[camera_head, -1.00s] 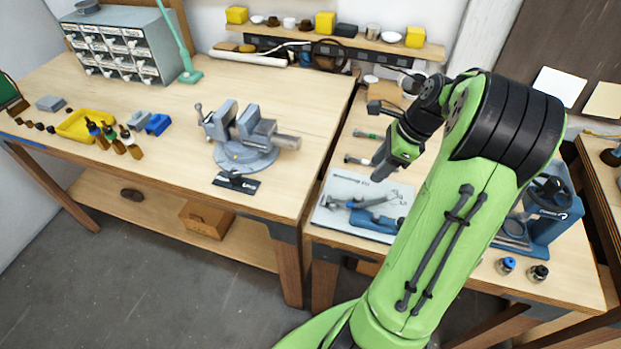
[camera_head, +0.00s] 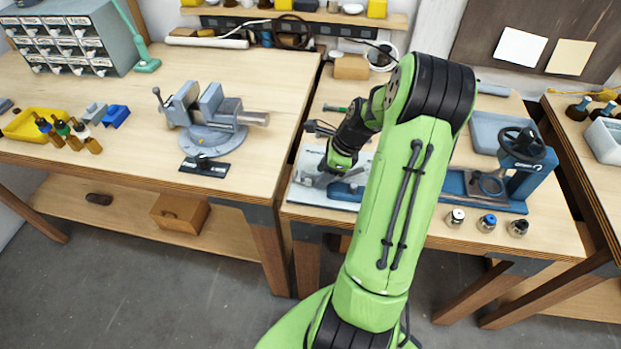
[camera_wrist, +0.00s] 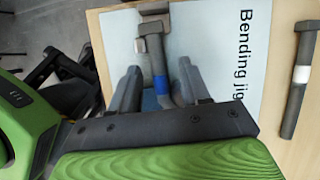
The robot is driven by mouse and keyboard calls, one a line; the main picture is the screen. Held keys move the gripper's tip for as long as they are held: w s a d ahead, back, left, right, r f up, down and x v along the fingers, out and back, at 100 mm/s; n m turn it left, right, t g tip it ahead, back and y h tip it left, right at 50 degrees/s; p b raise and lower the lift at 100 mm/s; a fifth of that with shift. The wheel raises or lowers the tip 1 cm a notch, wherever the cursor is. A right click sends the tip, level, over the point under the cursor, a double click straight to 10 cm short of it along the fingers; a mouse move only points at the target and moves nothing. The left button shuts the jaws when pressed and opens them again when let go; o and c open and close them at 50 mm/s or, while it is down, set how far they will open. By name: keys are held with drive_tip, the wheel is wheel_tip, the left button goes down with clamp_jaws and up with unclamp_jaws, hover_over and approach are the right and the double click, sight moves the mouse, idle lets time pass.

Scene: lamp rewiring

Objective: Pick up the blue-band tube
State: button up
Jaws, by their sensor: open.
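The blue-band tube (camera_wrist: 158,62) is a grey tube with a hex-shaped end and a blue band. In the wrist view it lies over the white "Bending jig" board (camera_wrist: 222,45), between the two fingers of my gripper (camera_wrist: 158,76). The fingers are open, one on each side of it, with gaps showing. I cannot tell its height relative to the fingertips. In the head view my gripper (camera_head: 328,176) is low over the board (camera_head: 300,192), and the tube is hard to make out there.
A white-band tube (camera_wrist: 301,72) lies on the wood to the right in the wrist view. In the head view, a blue press with a handwheel (camera_head: 528,165) and several small capped jars (camera_head: 486,222) stand to the right. A vise (camera_head: 208,120) is on the left bench.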

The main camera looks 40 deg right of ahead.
drive_tip(key=shift+s+r, duration=0.1)
drive_tip(key=shift+c, duration=0.5)
clamp_jaws()
